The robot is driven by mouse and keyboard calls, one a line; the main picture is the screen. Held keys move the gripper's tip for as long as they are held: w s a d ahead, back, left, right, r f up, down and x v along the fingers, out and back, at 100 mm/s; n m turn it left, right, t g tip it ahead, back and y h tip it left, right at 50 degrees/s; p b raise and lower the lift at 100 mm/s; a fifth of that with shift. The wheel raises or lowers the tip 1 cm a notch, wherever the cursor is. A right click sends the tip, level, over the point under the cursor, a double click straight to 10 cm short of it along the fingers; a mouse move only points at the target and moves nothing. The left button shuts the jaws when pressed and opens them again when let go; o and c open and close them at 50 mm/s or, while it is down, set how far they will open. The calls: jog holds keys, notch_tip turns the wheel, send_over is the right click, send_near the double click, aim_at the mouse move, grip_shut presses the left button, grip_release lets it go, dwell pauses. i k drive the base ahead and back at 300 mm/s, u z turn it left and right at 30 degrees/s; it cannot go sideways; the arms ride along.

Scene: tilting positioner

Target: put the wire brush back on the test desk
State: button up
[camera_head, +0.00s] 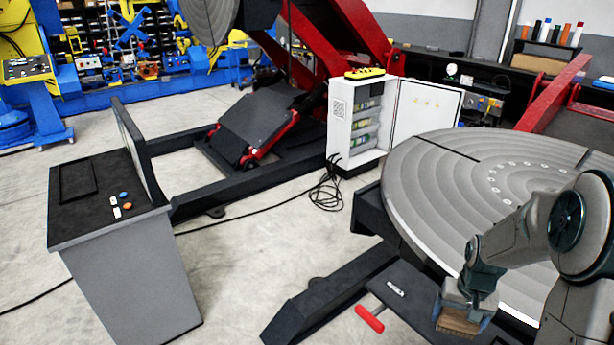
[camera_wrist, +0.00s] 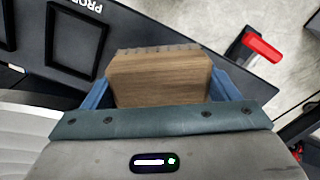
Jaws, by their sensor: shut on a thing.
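The wire brush shows as a wooden block in the wrist view (camera_wrist: 160,80), with a row of small notches along its far edge. My gripper (camera_wrist: 160,92) is shut on it, with a blue finger at each side. In the head view the brush (camera_head: 458,321) hangs below my gripper (camera_head: 463,308), at the lower right. A dark flat top (camera_head: 420,303) lies beneath, with outlined rectangles and partly hidden lettering in the wrist view. No label shows whether this is the test desk. The gap between brush and top cannot be told.
The large round grey table (camera_head: 425,185) stands behind my gripper. A grey console (camera_head: 130,270) with a black top stands at left.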

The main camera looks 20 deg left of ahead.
aim_at(79, 217)
jog(key=u, duration=0.45)
jog(key=i, duration=0.55)
jog(key=u, duration=1.55)
jog(key=i, duration=0.95)
jog(key=u, duration=0.6)
jog(key=i, duration=1.95)
jog(key=z, duration=0.3)
